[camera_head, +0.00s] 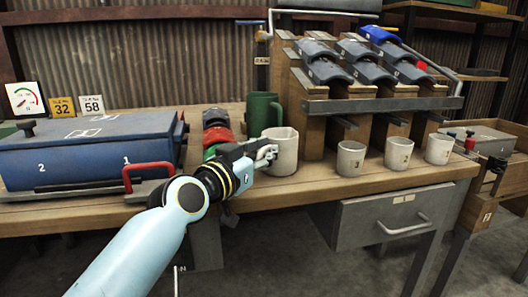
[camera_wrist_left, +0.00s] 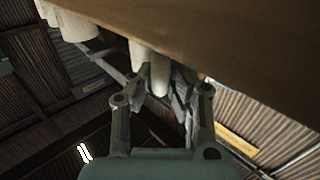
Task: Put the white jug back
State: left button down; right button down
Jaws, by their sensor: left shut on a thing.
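The white jug (camera_head: 284,155) stands upright at the front edge of the wooden bench, in the middle of the head view. My left gripper (camera_head: 265,153) reaches it from the left and is shut on its handle side; the fingers hide most of the handle. In the left wrist view a pale part of the jug (camera_wrist_left: 159,75) shows between the fingers of my left gripper (camera_wrist_left: 165,85). I cannot tell whether the jug's base touches the bench. My right gripper is not in view.
Several white numbered cups, one here (camera_head: 350,158), stand to the right below the sloped rack (camera_head: 380,104). A blue case (camera_head: 85,152) with a red handle lies left. Coloured round items (camera_head: 217,134) sit behind my gripper.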

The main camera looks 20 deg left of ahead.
pick_arm(q)
jog(key=c, duration=1.2)
grip_release()
jog(key=shift+c, duration=0.2)
jog(key=shift+s+f, duration=0.1)
jog(key=shift+s, duration=0.15)
jog(key=v, duration=1.1)
jog(key=shift+s, duration=0.25)
